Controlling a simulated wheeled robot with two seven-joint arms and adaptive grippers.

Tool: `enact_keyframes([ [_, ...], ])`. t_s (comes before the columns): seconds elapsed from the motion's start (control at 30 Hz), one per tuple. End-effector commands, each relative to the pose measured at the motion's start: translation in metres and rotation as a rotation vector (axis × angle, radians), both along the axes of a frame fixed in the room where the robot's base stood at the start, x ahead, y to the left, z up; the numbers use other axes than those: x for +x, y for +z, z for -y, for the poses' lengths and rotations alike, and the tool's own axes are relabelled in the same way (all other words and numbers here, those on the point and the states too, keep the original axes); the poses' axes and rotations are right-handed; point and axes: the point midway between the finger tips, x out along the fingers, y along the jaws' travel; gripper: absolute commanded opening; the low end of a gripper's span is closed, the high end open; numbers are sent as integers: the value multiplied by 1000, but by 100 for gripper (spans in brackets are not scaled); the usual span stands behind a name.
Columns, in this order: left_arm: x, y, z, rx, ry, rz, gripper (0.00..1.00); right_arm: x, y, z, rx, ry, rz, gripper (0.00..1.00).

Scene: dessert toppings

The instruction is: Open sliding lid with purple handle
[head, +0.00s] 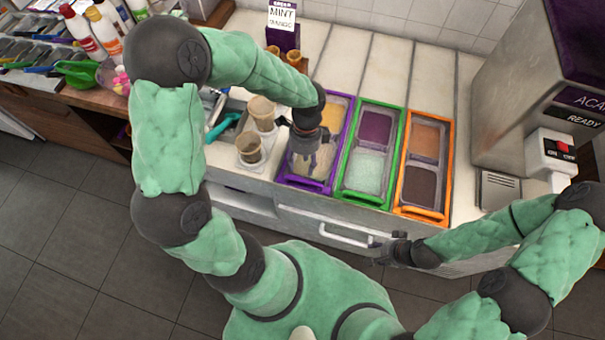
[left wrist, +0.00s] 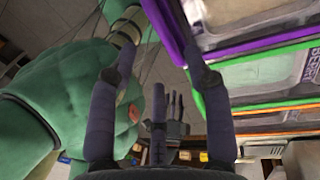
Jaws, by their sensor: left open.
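The purple-framed topping bin (head: 346,119) is the leftmost of three framed bins set in the counter, with clear lids over yellow and pale contents. Its purple front edge (head: 303,183) faces me; I cannot clearly pick out the handle. My left gripper (head: 308,156) is open and points down over the front part of this bin. In the left wrist view its fingers (left wrist: 153,75) are spread, with the purple frame (left wrist: 165,28) close by the right-hand finger. Contact is not clear. My right gripper (head: 378,252) is low, before the counter front, with its fingers apart and empty.
A green-framed bin (head: 342,196) and an orange-framed bin (head: 398,209) stand to the right. Cups (head: 250,149) stand just left of the purple bin. A drawer handle (head: 345,238) juts from the counter front near my right gripper. A machine (head: 505,105) stands at the right.

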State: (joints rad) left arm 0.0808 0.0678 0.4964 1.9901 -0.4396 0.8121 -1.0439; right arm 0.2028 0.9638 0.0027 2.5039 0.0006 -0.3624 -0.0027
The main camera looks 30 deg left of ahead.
Motion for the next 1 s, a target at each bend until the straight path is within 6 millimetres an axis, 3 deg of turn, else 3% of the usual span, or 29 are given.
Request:
enact_keyframes([
  [0.2, -9, -41, 2, -1, 1, -5, 50, 0, -10, 0, 0, 0, 1, 40],
  [0.4, -13, -62, 3, -2, 2, -2, 50, 0, -15, 0, 0, 0, 1, 40],
  [0.83, -14, -69, 4, -2, 2, 0, 50, 1, -16, 0, 0, 0, 1, 40],
  [1.0, -14, -69, 4, -2, 2, 0, 2, 1, -16, 0, 0, 0, 1, 40],
])
